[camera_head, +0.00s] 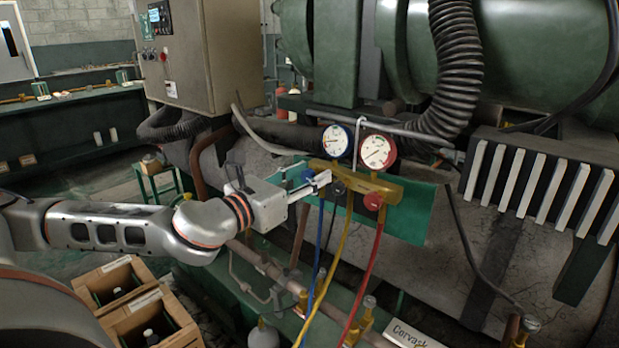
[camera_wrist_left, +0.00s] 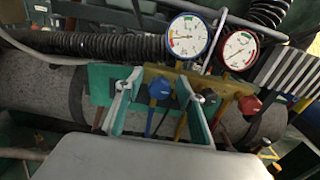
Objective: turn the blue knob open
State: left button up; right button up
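The blue knob (camera_wrist_left: 159,88) sits on the left end of the yellow brass manifold (camera_wrist_left: 215,84), which also shows in the head view (camera_head: 392,188). My left gripper (camera_wrist_left: 160,80) is open, with one finger on each side of the blue knob in the left wrist view. I see gaps between the fingers and the knob, so no grip shows. In the head view the left gripper (camera_head: 322,182) reaches the manifold from the left and mostly hides the knob. My right gripper is not in view.
A blue-rimmed gauge (camera_head: 336,141) and a red-rimmed gauge (camera_head: 377,151) stand above the manifold. A red knob (camera_head: 374,201) is at its right. Blue, yellow (camera_head: 345,235) and red (camera_head: 366,280) hoses hang below. A green panel (camera_head: 415,215) lies behind.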

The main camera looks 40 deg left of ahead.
pick_arm(q)
grip_shut()
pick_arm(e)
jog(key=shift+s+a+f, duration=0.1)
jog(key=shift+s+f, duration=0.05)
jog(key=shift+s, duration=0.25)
